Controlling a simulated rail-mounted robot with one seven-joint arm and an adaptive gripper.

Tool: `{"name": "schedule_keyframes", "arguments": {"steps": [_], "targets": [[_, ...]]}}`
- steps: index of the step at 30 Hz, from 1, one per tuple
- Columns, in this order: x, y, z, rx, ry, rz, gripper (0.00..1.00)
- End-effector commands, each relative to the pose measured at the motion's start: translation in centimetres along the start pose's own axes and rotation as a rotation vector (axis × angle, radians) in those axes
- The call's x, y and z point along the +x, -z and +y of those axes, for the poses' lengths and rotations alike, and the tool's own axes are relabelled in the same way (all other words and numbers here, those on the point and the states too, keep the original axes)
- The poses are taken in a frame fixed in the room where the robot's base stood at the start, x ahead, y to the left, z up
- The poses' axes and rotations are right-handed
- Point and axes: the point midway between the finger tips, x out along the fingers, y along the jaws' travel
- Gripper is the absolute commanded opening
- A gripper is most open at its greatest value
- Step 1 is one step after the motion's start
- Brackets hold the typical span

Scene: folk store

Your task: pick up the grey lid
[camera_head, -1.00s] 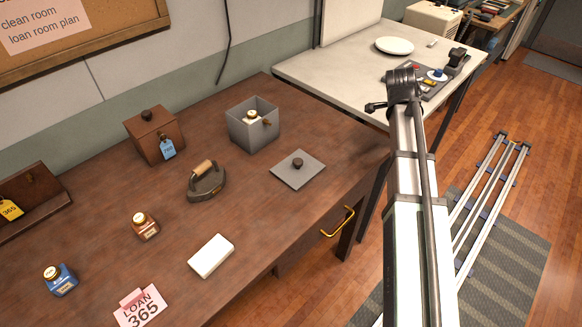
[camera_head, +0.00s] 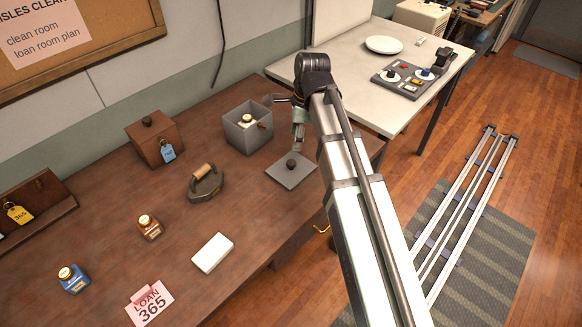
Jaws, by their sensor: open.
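The grey lid (camera_head: 284,174), a flat square plate with a dark round knob (camera_head: 291,164), lies on the brown desk near its right end. The open grey box (camera_head: 240,138) stands behind it and to the left, with a small gold-capped bottle (camera_head: 246,121) inside. My gripper (camera_head: 297,146) points down just above and behind the lid, right of the grey box. It is small and partly hidden by my arm, and it looks empty. I cannot tell the exact height between it and the knob.
An old iron (camera_head: 206,184), a brown lidded box (camera_head: 153,142) and a white block (camera_head: 212,253) stand left of the lid. Bottles and a pink loan card (camera_head: 150,303) are further left. A white table (camera_head: 350,75) stands behind my arm. Bare desk lies in front of the lid.

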Motion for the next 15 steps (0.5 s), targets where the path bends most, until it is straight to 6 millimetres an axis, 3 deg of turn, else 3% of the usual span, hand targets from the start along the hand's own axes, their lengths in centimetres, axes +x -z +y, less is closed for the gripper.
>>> {"name": "schedule_keyframes", "arguments": {"steps": [9,15], "targets": [[4.6,0.0,0.1,0.000,-0.001,0.001,0.61],[5.9,0.1,0.0,0.000,0.001,0.001,0.61]]}}
